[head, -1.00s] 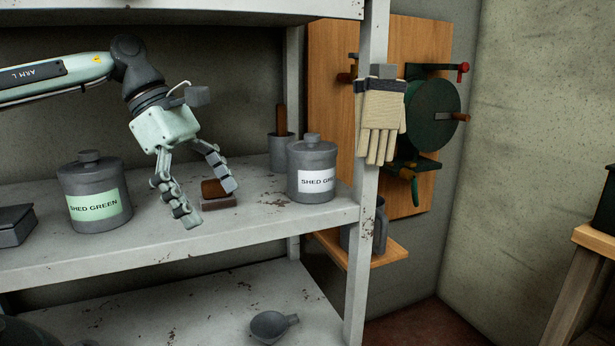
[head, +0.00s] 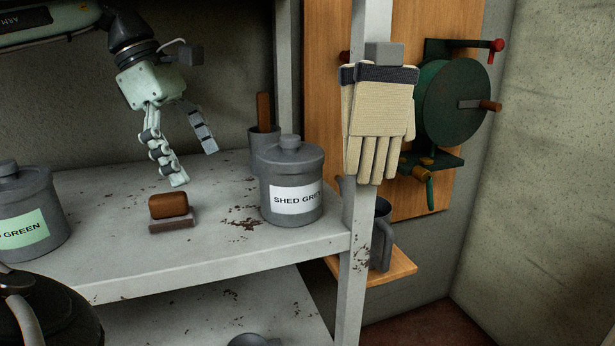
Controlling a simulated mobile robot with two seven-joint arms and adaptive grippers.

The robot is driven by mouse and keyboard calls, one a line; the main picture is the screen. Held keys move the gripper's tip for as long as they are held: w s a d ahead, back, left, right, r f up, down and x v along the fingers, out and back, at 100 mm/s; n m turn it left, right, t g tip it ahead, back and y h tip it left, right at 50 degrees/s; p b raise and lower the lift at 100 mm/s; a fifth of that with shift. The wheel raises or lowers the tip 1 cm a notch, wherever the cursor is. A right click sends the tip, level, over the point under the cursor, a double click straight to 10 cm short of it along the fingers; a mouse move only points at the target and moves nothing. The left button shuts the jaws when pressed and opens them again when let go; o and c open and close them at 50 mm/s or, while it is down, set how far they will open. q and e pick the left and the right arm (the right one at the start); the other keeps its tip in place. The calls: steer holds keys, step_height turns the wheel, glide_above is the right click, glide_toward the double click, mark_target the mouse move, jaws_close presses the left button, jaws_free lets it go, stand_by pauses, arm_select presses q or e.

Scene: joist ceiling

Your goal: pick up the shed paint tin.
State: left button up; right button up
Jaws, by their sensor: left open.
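Two grey lidded paint tins stand upright on the shelf. The tin labelled SHED GREY (head: 291,182) has a white label, its last letter partly turned out of sight, and stands near the shelf's right end. The tin labelled GREEN (head: 27,212) has a pale green label and is cut off by the left edge of the head view. My left gripper (head: 194,166) is open and empty, fingers pointing down. It is between the tins, left of the grey-labelled one and apart from both. My right gripper is not in view.
A brown-topped block (head: 170,208) lies on the shelf (head: 120,270) below my left gripper. A cup with a wooden handle in it (head: 264,138) stands behind the SHED GREY tin. Gloves (head: 380,125) hang on the post (head: 357,270) at right.

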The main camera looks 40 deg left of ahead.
mark_target(273, 151)
arm_select(q)
steer(key=shift+w+a, duration=0.1)
steer(key=shift+w, duration=0.35)
steer(key=shift+w+d+r, duration=0.1)
steer(key=shift+w+d, duration=0.15)
steer(key=w+d+p, duration=0.1)
steer(key=w+d, duration=0.1)
steer(key=d, duration=0.1)
steer(key=w+d+p, duration=0.3)
steer(key=w+d, duration=0.2)
steer(key=shift+d, duration=0.3)
steer(key=shift+p+x, duration=0.35)
steer(key=shift+x, duration=2.2)
steer(key=c, duration=1.8)
steer(key=shift+c, duration=0.7)
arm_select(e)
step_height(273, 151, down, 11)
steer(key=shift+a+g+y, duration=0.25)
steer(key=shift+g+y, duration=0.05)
arm_select(q)
steer(key=shift+r, duration=0.15)
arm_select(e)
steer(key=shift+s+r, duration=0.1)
